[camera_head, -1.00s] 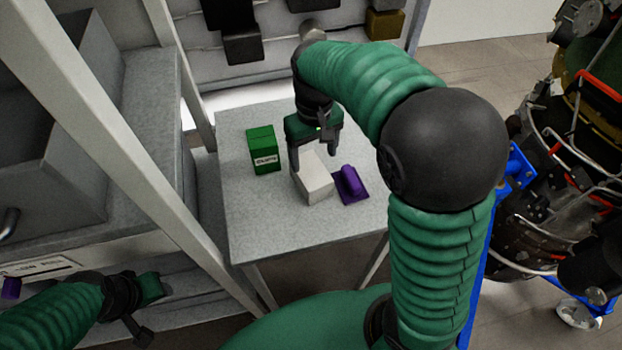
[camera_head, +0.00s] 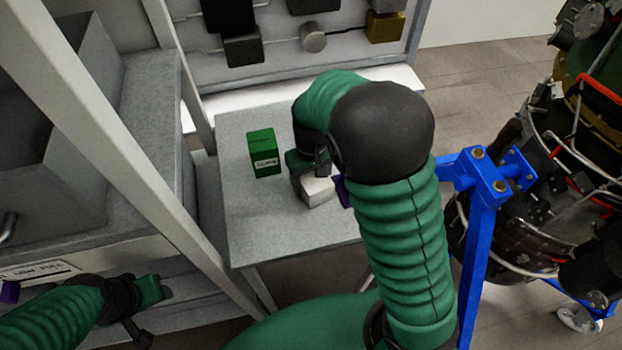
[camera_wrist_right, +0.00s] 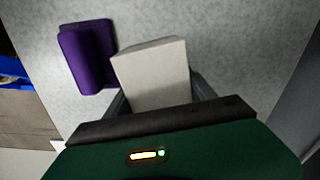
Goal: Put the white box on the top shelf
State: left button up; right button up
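The white box (camera_head: 318,191) stands on the small grey table (camera_head: 245,215). In the right wrist view the white box (camera_wrist_right: 152,75) lies between the two fingers of my right gripper (camera_wrist_right: 160,95). The fingers are apart, one on each side of the box, with what looks like a small gap at the right finger. In the head view my right gripper (camera_head: 309,180) is low over the box and hides part of it. My left gripper (camera_head: 150,305) is at the lower left, away from the box; its finger opening is unclear. The top shelf cannot be made out for certain.
A green box (camera_head: 263,153) stands left of the white box. A purple object (camera_wrist_right: 88,57) lies close beside the white box and is mostly hidden in the head view. A slanted grey post (camera_head: 130,150) stands left of the table. A blue frame (camera_head: 482,200) stands to the right.

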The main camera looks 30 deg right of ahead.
aim_at(311, 177)
jog(key=c, duration=0.9)
jog(key=shift+w+r, duration=0.1)
jog(key=shift+r, duration=0.35)
jog(key=shift+c, duration=0.2)
notch_tip(311, 177, up, 2)
jog(key=shift+r, duration=0.15)
jog(key=shift+s+a+r, duration=0.2)
jog(key=shift+s+a, duration=0.1)
jog(key=shift+s, duration=0.25)
jog(key=s+a, duration=0.2)
jog(key=s, duration=0.2)
jog(key=s+a+r, duration=0.1)
jog(key=s+a, duration=0.1)
jog(key=s, duration=0.2)
jog(key=s+a+b, duration=0.1)
jog(key=s+a, duration=0.1)
jog(key=s, duration=0.2)
jog(key=shift+s+a+r, duration=0.2)
jog(key=shift+s, duration=0.15)
jog(key=shift+s+a, duration=0.15)
jog(key=shift+s, duration=0.15)
